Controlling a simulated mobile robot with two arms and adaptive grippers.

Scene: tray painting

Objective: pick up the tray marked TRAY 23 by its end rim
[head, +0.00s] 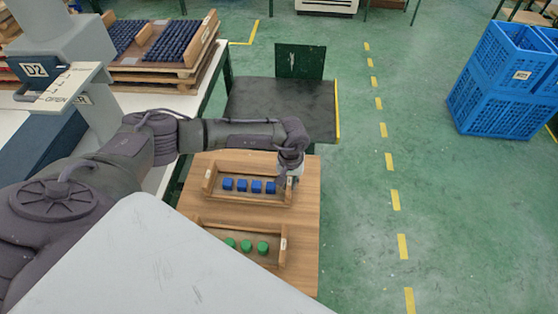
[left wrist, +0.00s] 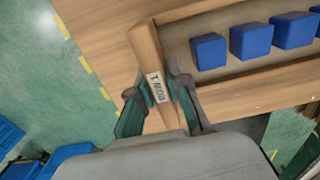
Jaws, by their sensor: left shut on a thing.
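A wooden tray (head: 242,199) with a row of blue cubes (head: 242,185) lies flat on a wood-topped surface. My left gripper (head: 290,176) is at its right end. In the left wrist view, the fingers of my left gripper (left wrist: 157,90) are shut on the tray's end rim (left wrist: 146,48), one on each side. A small white label (left wrist: 157,86) on that rim shows between the fingers, too blurred to read surely. Blue cubes also show there beside the rim (left wrist: 250,41). My right gripper is not in view.
A second wooden tray (head: 283,246) with green cylinders lies just nearer on the same wood top (head: 305,215). A black platform (head: 280,110) stands beyond. Blue crates (head: 490,105) stand far right. The green floor to the right is mostly clear.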

